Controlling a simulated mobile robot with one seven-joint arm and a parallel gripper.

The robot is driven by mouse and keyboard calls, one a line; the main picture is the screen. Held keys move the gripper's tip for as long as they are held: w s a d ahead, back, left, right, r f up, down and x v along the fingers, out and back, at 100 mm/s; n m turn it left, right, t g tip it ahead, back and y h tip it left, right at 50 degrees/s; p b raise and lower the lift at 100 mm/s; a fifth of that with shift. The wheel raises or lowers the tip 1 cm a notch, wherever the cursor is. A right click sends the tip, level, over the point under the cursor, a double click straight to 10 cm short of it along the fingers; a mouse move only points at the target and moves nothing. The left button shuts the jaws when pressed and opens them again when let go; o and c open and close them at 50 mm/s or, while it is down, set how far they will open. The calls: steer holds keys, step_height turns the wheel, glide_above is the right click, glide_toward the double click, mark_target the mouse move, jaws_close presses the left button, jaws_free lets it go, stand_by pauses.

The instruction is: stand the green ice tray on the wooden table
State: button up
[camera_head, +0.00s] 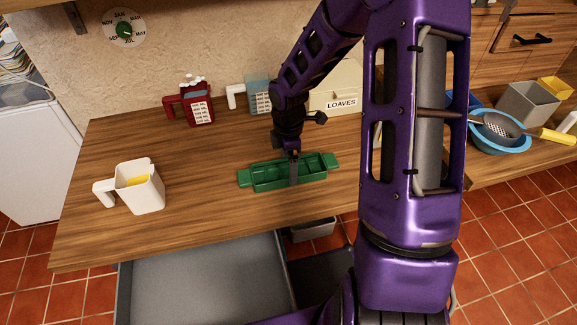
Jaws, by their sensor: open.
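The jaws are open. The far finger is hidden, and I cannot tell whether the fingers touch the tray.
A white mug-like jug (145,188) stands at the left. A red jar (195,105), a blue-grey one (260,95) and a cream bin marked LOAVES (340,85) stand at the back. A blue bowl (500,140) is at the right. The table's centre-left is clear.

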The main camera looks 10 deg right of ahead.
mark_target(288, 175)
step_height(288, 175, up, 11)
steer(key=shift+f, duration=0.15)
stand_by(0.5)
